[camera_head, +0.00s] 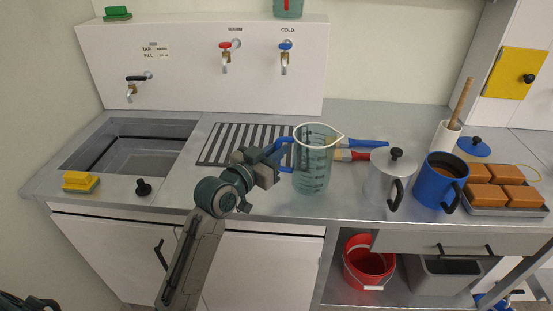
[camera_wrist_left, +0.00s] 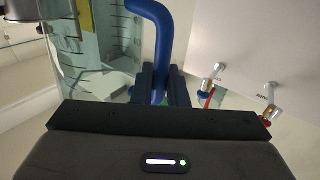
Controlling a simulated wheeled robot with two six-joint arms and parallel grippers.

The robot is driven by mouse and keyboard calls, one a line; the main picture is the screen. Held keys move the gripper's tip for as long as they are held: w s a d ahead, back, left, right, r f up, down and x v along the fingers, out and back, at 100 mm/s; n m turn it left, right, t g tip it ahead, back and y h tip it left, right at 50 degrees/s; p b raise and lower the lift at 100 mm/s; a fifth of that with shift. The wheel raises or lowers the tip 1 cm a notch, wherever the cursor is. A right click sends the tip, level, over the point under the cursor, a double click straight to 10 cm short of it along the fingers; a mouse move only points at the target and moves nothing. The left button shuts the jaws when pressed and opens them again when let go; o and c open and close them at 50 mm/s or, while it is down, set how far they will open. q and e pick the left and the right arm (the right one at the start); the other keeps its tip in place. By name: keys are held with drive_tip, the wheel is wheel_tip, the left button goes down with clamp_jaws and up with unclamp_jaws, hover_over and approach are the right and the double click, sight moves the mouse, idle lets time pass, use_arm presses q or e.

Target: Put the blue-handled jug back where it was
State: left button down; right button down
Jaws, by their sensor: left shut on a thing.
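The blue-handled jug (camera_head: 314,165) is clear and greenish with dark measuring marks, and it looks upright. It is at the middle of the counter, right of the slatted drain. I cannot tell whether its base touches the counter. Its blue handle (camera_head: 278,150) points left. My left gripper (camera_head: 266,163) is shut on this handle. In the left wrist view the fingers (camera_wrist_left: 160,85) close around the blue handle (camera_wrist_left: 158,35), with the jug wall (camera_wrist_left: 95,45) at the left.
Behind the jug lie blue- and red-handled tools (camera_head: 365,143). To its right stand a metal pot (camera_head: 382,182), a blue mug (camera_head: 430,185) and a tray of orange-brown blocks (camera_head: 485,211). A sink (camera_head: 140,150) is at the left. Taps (camera_head: 285,60) hang on the back panel.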

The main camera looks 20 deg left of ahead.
use_arm(q)
wheel_tip(320, 180, down, 2)
drive_tip(key=shift+s+f, duration=0.1)
drive_tip(key=shift+f, duration=0.35)
use_arm(e)
drive_tip(key=shift+s+f, duration=0.15)
drive_tip(key=shift+s, duration=0.1)
use_arm(q)
drive_tip(key=shift+f, duration=0.1)
use_arm(e)
drive_tip(key=shift+f, duration=0.1)
drive_tip(key=shift+w, duration=0.1)
